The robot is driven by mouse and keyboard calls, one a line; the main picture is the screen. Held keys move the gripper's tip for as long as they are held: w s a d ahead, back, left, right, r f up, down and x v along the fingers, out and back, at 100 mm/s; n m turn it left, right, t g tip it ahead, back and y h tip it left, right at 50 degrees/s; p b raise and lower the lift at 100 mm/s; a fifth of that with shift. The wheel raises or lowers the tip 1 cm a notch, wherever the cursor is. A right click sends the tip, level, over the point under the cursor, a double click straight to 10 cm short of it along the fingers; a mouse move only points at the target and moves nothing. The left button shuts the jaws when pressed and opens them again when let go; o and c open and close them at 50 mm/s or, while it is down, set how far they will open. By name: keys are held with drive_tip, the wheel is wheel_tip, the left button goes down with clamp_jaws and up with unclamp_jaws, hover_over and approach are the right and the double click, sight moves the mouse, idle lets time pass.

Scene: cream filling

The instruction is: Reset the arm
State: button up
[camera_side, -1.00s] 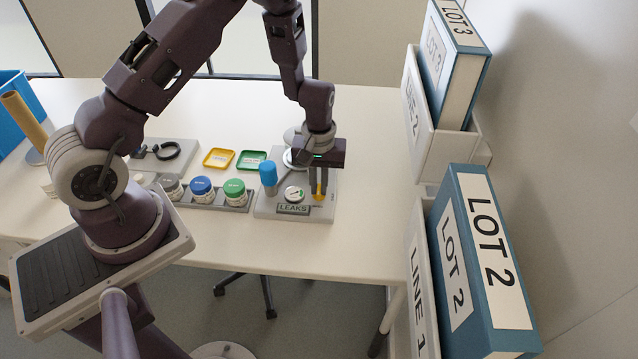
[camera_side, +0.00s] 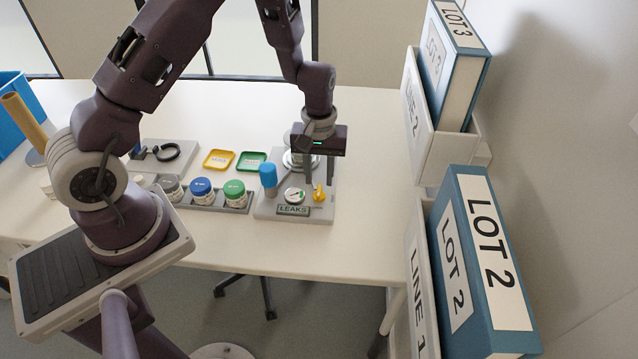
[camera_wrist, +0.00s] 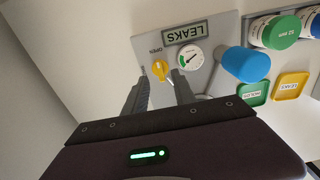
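My gripper (camera_side: 319,174) is above the grey LEAKS station (camera_side: 264,208), a little behind the yellow knob (camera_side: 319,193). In the wrist view, my gripper (camera_wrist: 158,92) has its two fingers apart with nothing between them, and the yellow knob (camera_wrist: 161,70) lies beyond the fingertips. The knob stands beside a round dial (camera_wrist: 191,58) and the LEAKS label (camera_wrist: 186,32). A blue upright cylinder (camera_side: 268,176) is on the left of the station. Part of a round metal plate (camera_side: 291,160) is hidden behind my gripper.
Several lidded jars, including a blue one (camera_side: 202,189) and a green one (camera_side: 234,192), stand in a grey rack left of the station. Yellow (camera_side: 218,159) and green (camera_side: 251,161) trays lie behind. Binders (camera_side: 484,250) and (camera_side: 455,70) stand along the right.

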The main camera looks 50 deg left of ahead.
drive_tip(key=shift+r, duration=1.65)
drive_tip(key=shift+r, duration=0.1)
drive_tip(key=s+d+r+m+t+h, duration=0.1)
drive_tip(key=s+d+r+m, duration=0.15)
drive_tip(key=r, duration=0.65)
drive_tip(key=s+d+r+m+t, duration=0.1)
drive_tip(key=s+d+r, duration=0.15)
drive_tip(key=r, duration=0.65)
drive_tip(key=s+r+m+t, duration=0.1)
drive_tip(key=s+r, duration=0.3)
drive_tip(key=s, duration=0.5)
drive_tip(key=s+r+m+t+y, duration=0.1)
drive_tip(key=s+r+m, duration=0.3)
drive_tip(key=s, duration=0.5)
drive_tip(key=shift+a+t, duration=0.2)
drive_tip(key=shift+t, duration=0.6)
